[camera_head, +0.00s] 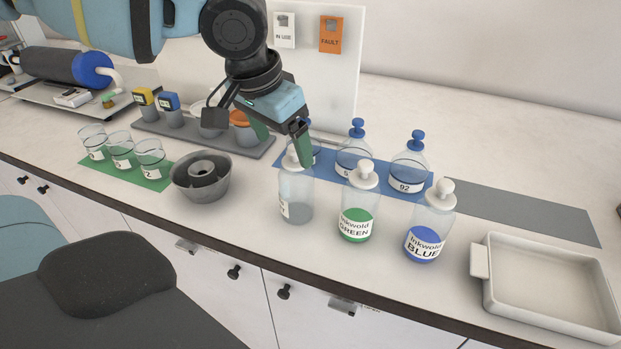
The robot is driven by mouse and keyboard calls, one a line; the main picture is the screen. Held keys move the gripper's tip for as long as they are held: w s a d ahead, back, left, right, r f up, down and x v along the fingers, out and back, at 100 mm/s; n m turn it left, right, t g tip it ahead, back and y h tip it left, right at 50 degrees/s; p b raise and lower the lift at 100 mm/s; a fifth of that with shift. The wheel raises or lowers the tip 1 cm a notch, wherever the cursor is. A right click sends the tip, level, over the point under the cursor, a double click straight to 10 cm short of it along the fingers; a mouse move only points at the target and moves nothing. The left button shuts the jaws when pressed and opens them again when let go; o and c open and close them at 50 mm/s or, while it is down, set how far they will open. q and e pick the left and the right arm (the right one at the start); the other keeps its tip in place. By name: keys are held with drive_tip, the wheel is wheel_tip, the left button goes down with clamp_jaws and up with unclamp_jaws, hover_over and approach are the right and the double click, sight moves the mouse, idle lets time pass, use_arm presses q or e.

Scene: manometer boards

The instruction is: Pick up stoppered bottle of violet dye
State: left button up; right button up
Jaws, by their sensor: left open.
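No bottle in view has a readable violet label. A clear bottle (296,195) with greyish contents and a pale stopper stands in the front row, its label turned mostly away. The green dye bottle (356,220) and the blue dye bottle (424,240), both with white stoppers, stand to its right. My left gripper (281,147) is open and points down just above the greyish bottle. One finger overlaps its stopper in the picture; I cannot tell whether they touch. My right gripper is not in view.
Several blue-stoppered bottles (407,172) stand behind on a blue mat. A grey ring-shaped pan (201,184) and beakers on a green mat (158,183) are left. A white tray (545,285) is right. A grey strip (530,212) is clear.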

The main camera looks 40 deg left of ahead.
sight(292, 156)
use_arm(q)
drive_tip(key=shift+w+d+r, duration=0.1)
drive_tip(key=shift+d+r, duration=0.1)
drive_tip(key=shift+f, duration=0.4)
drive_tip(key=shift+x, duration=0.85)
drive_tip(key=shift+w+f, duration=0.3)
drive_tip(key=shift+f, duration=0.15)
drive_tip(key=x, duration=0.4)
drive_tip(key=shift+w+f+b, duration=0.1)
drive_tip(key=shift+w+b, duration=0.2)
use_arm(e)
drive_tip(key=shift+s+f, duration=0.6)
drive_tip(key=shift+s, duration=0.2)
